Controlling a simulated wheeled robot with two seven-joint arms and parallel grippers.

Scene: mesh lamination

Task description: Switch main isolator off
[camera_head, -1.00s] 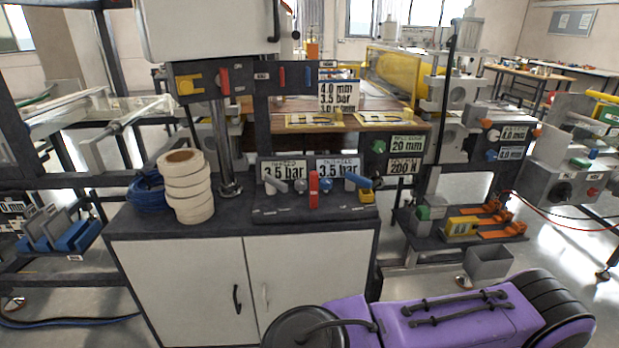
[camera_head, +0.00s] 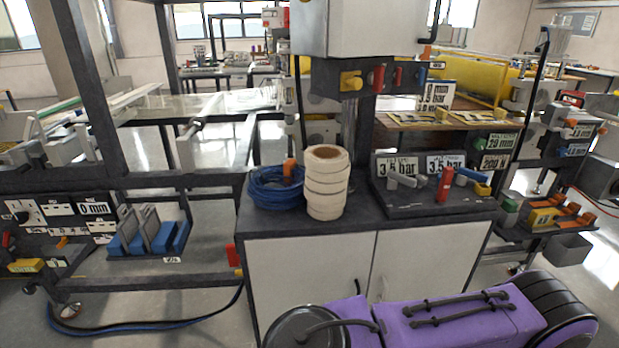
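No label reading main isolator is legible, so I cannot tell which control it is. A small red and yellow part (camera_head: 235,258) shows at the left side of the white cabinet. A panel at the far left carries a dark rotary knob (camera_head: 22,217). A red upright handle (camera_head: 442,190) stands on the console on the cabinet top. A red lever (camera_head: 378,78) and a yellow knob (camera_head: 350,81) are on the bar above.
The white cabinet (camera_head: 310,285) stands in front, with cream rolls (camera_head: 326,182) and a blue coiled hose (camera_head: 275,188) on top. A dark frame with blue clamps (camera_head: 148,238) is to the left. Hoses (camera_head: 150,328) lie on the floor, with open floor around them.

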